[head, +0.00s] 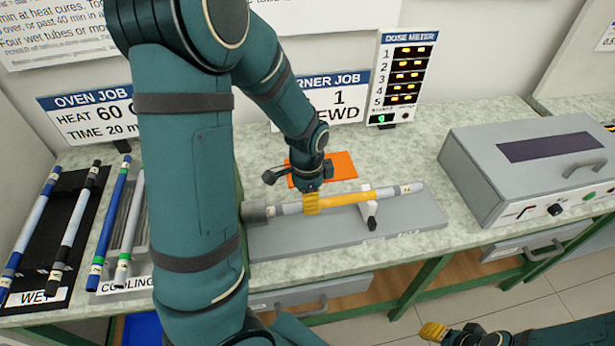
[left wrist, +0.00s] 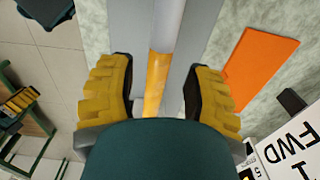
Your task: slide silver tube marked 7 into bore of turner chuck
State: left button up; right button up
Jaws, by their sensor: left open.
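A silver tube with a yellow-orange middle section (head: 345,198) lies along the grey turner bed (head: 420,222). Its right part rests on a small white support (head: 369,210). Its left end meets the dark grey chuck (head: 254,212); how deep it sits in the bore I cannot tell. My arm hides what lies left of the chuck. The tube's small marks are too small to read. My left gripper (head: 311,203) is open around the tube. In the left wrist view the tube (left wrist: 158,75) runs between the two yellow fingers (left wrist: 158,95), with gaps on both sides. My right gripper (head: 433,331) is at the bottom right, away from the bench.
Several tubes lie on the black wet rack (head: 47,262) and the cooling rack (head: 141,232) at left. An orange mat (head: 340,164) lies behind the turner. A dose meter (head: 404,75) stands behind. A grey oven box (head: 530,165) stands at right.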

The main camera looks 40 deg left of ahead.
pick_arm(q)
notch_tip(320, 180, up, 9)
dwell(0.3)
dwell(0.5)
